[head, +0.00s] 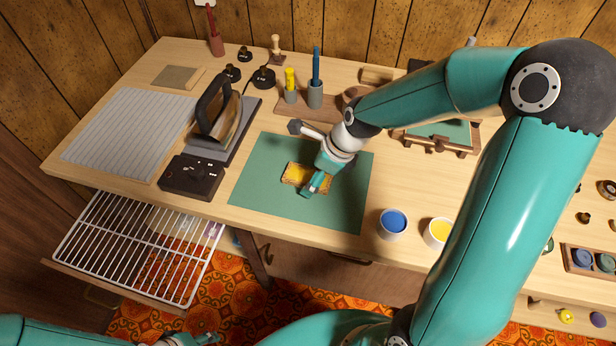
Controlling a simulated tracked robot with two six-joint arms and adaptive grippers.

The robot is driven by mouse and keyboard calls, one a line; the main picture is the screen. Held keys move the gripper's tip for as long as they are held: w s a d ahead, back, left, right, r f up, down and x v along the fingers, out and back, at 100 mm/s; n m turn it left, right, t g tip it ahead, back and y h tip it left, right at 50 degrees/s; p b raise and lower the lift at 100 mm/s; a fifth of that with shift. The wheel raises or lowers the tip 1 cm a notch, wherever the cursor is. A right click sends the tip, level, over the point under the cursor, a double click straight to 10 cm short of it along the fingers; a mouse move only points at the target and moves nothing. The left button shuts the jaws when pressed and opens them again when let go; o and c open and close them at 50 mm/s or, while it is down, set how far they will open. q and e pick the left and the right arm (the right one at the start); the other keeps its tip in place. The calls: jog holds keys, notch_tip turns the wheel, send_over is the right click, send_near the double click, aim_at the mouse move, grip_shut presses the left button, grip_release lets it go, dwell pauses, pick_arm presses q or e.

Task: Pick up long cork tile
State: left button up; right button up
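A small rectangular piece (296,176), yellow with a brown border, lies on the green mat (262,190); I cannot tell whether it is cork. My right gripper (315,184) is low over the mat at this piece's right end and hides part of it. I cannot tell whether its fingers are open or closed on it. A flat tan-grey tile (175,77) lies at the back left of the table; its material is also unclear. My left gripper (204,339) is at the bottom edge, below the table and far from both, its fingers too small to judge.
An iron (218,112) stands left of the mat, with a black control box (192,177) in front. A blue paint cup (393,223) and a yellow one (438,233) stand right of the mat. A wire rack (140,248) juts out below the table's left front.

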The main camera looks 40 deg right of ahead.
jog(key=c, duration=0.9)
jog(key=shift+o, duration=0.2)
jog(key=shift+r, duration=0.1)
